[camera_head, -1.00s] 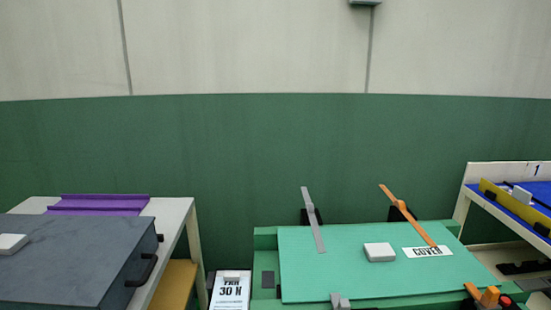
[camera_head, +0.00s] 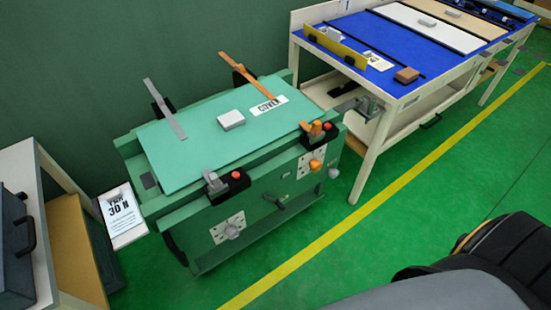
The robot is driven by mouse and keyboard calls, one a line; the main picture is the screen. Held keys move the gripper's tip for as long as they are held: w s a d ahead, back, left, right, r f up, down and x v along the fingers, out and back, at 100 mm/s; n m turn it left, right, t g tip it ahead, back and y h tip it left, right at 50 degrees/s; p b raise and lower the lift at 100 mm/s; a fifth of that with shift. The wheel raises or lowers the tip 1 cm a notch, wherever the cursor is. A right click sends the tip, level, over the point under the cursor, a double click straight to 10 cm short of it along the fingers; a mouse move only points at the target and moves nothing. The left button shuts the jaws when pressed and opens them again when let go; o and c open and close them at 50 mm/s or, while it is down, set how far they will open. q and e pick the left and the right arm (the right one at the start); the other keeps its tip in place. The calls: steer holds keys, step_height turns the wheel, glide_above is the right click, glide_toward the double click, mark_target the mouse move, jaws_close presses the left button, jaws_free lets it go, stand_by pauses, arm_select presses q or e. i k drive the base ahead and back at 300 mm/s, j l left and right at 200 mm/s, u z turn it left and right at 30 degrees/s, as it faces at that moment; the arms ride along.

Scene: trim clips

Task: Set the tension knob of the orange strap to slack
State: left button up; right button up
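The orange strap (camera_head: 249,77) stands up tilted from a black mount at the back of the green bench and reaches over the green panel (camera_head: 185,152). An orange lever clip (camera_head: 314,128) sits on a black block at the front edge, apart from the strap. Below it on the bench front, an orange knob (camera_head: 316,165) sits on a white plate; its setting is too small to read. A grey strap (camera_head: 165,110) and a grey knob (camera_head: 232,232) on another white plate are to the left. Neither gripper can be made out in this view.
A white "30 N" card (camera_head: 121,211) stands left of the bench. A blue-topped table (camera_head: 400,68) is close on the right. A dark cabinet (camera_head: 14,250) is at lower left. Green floor (camera_head: 370,240) in front of the bench is clear, with a yellow line.

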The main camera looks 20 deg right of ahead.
mark_target(315, 165)
steer(key=l+z, duration=0.1)
steer(key=z, duration=0.55)
